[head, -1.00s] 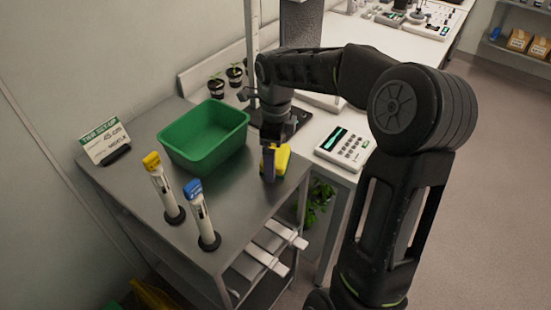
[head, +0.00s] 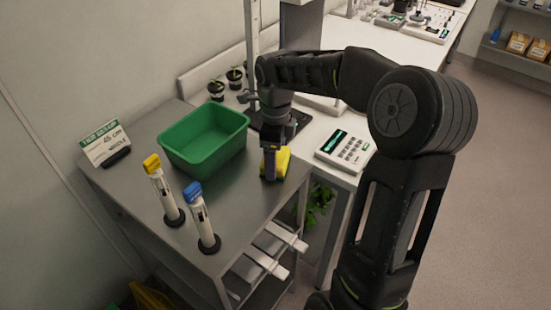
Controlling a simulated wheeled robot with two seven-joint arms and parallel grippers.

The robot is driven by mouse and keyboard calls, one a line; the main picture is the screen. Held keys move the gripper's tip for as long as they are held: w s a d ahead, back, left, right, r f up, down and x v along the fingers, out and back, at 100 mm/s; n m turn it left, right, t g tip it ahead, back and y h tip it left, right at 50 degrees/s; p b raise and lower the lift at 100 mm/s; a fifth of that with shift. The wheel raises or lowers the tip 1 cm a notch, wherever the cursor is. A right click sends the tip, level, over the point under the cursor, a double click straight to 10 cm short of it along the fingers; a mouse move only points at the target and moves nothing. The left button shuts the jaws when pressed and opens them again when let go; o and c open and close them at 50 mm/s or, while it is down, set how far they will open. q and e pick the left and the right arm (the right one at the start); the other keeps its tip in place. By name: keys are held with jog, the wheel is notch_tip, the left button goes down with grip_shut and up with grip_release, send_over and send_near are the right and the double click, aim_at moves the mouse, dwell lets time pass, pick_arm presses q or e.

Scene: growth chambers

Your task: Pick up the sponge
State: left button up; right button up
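The yellow sponge (head: 283,163) is at the right edge of the grey metal cart top, to the right of the green bin. My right gripper (head: 270,164) points down at it from above, and one dark finger covers part of its near side. The far finger is hidden, so I cannot tell whether the gripper is shut on the sponge. I also cannot tell whether the sponge rests on the cart or is slightly raised. My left gripper is not in view.
The green bin (head: 204,139) stands left of the gripper. Two upright tubes, yellow-capped (head: 160,184) and blue-capped (head: 200,211), stand near the front. A sign (head: 105,144) is at the back left. A white keypad device (head: 344,150) sits on the bench to the right.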

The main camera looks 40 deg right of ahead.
notch_tip(320, 180, up, 10)
jog(key=shift+f, duration=0.1)
dwell(1.1)
